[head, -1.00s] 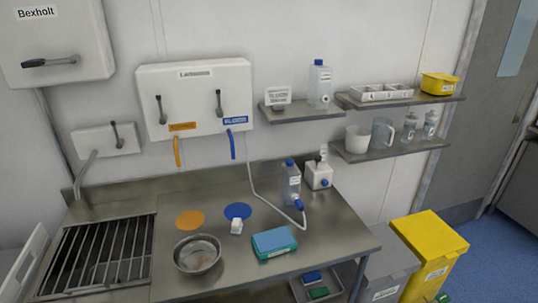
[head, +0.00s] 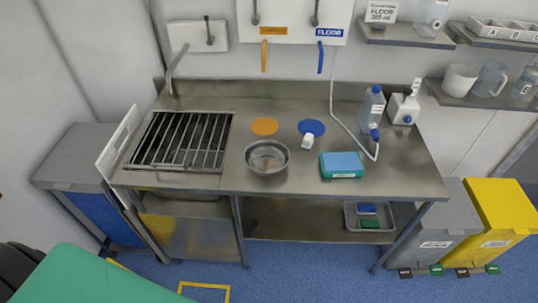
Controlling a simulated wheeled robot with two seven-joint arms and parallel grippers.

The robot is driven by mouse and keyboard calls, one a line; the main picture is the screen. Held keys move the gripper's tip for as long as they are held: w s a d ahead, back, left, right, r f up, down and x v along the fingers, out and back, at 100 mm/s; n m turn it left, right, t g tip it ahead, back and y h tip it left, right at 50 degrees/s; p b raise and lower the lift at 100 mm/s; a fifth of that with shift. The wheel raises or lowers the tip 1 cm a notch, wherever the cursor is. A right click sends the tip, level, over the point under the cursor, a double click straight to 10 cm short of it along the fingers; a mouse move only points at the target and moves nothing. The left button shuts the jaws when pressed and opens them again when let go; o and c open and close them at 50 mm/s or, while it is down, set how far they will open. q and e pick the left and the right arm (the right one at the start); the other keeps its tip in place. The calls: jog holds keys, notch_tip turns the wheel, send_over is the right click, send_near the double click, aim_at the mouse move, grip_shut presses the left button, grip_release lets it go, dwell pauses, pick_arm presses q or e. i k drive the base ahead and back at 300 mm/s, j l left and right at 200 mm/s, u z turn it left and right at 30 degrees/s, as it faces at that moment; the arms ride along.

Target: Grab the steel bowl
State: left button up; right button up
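The steel bowl (head: 267,169) is a round, shiny metal bowl standing upright on the steel worktop (head: 400,180). It sits near the front edge, just right of the grated sink. I see no contents standing above its rim. Neither of my grippers shows in the head view.
Behind the bowl lie an orange disc (head: 265,126) and a blue disc (head: 312,127). A small white item (head: 308,142) and a blue-green box (head: 342,165) are to its right. A bottle with tubing (head: 372,107) stands farther right. A green surface (head: 85,275) is at lower left.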

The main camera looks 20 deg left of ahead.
aim_at(265, 157)
jog(key=i+l+u, duration=0.1)
jog(key=i+l, duration=0.25)
jog(key=i+l+u, duration=0.1)
jog(key=i+l, duration=0.25)
jog(key=l, duration=0.25)
jog(key=i+l+u, duration=0.1)
jog(key=i+l, duration=0.25)
jog(key=l, duration=0.15)
